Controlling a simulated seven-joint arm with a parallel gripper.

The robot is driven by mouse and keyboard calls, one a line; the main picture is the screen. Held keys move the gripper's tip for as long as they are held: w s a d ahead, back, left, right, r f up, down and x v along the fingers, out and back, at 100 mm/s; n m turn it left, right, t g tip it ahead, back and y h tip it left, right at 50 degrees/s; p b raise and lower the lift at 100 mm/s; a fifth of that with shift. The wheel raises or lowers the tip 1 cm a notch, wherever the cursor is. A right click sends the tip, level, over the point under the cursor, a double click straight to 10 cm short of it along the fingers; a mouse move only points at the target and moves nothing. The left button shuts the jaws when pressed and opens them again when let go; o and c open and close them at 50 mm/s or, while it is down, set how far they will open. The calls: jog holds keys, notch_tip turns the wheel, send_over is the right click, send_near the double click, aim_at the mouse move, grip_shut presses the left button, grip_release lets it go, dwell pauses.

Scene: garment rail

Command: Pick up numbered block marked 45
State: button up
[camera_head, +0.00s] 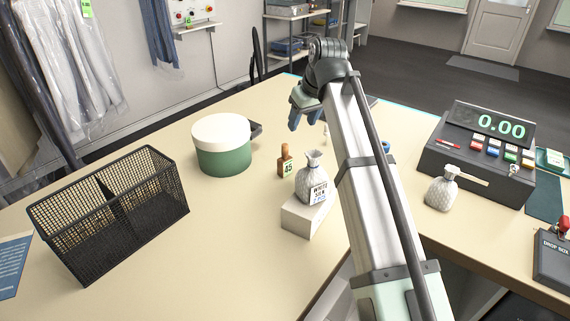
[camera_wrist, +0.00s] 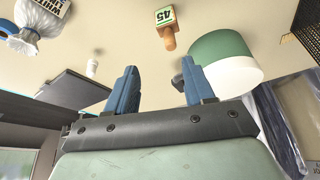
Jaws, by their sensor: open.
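The numbered block marked 45 (camera_head: 285,164) is a brown wooden piece with a knobbed end and a pale green label. It stands on the counter between the green-and-white round box and the white sack. In the wrist view the block (camera_wrist: 167,38) shows at the top, beyond the fingertips, with its 45 readable. My gripper (camera_head: 306,116) hangs above the counter, behind and slightly right of the block in the head view. In the wrist view its blue fingers (camera_wrist: 160,70) are apart with nothing between them.
The round box (camera_head: 223,160) stands left of the block. A labelled sack (camera_head: 311,178) on a pale box (camera_head: 303,217) stands close at its right front. A black mesh basket (camera_head: 112,212) is at left, a cash register (camera_head: 478,155) at right. The front middle counter is clear.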

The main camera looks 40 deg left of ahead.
aim_at(285, 145)
jog(key=x, duration=0.5)
jog(key=s+a+x, duration=0.1)
jog(key=x, duration=0.1)
jog(key=shift+a+f, duration=0.2)
jog(key=shift+a, duration=0.05)
jog(key=shift+w+a+f, duration=0.1)
jog(key=shift+a+f, duration=0.4)
jog(key=shift+f, duration=0.15)
jog(key=shift+x, duration=1.9)
jog(key=shift+a+r, duration=0.1)
jog(key=shift+a, duration=0.05)
jog(key=shift+c, duration=0.3)
grip_shut()
